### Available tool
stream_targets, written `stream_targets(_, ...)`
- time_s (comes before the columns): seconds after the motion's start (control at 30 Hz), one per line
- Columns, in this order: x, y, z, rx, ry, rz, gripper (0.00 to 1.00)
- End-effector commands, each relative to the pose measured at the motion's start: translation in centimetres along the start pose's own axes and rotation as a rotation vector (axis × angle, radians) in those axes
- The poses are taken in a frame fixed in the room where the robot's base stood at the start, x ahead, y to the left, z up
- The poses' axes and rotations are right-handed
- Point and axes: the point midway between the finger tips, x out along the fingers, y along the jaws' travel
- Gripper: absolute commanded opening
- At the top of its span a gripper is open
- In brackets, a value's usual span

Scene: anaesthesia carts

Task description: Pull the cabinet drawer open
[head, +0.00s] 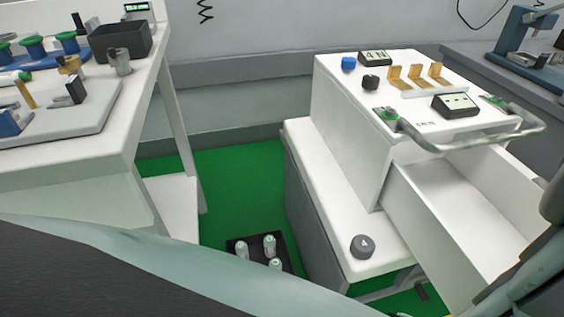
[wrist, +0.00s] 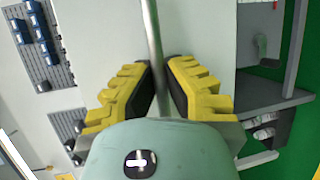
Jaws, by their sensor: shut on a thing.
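The white cabinet (head: 350,120) stands at right in the head view. Its drawer (head: 450,205) is pulled out towards the lower right, and its empty inside shows. My arm covers the drawer's front end there. In the wrist view my gripper (wrist: 160,70), with yellow and black fingers, is shut on a thin metal bar handle (wrist: 152,30). The bar runs between the fingers in front of a plain pale panel (wrist: 205,30), which looks like the drawer front. In the head view the gripper is almost wholly hidden.
A metal push rail (head: 480,142) juts from the cabinet top above the drawer. A dark knob (head: 362,246) sits on the lower white ledge. A black crate (head: 286,254) with bottles stands on the green floor. A loaded white cart (head: 75,165) is at left.

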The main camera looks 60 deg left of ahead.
Motion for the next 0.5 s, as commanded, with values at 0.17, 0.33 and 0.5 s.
stream_targets(0.17,-0.13,-0.28,0.15,0.002,-0.008,-0.008,0.0)
stream_targets(0.33,-0.11,-0.3,0.12,0.002,-0.007,-0.009,0.18)
stream_targets(0.5,-0.06,-0.2,0.08,0.002,-0.005,-0.006,0.35)
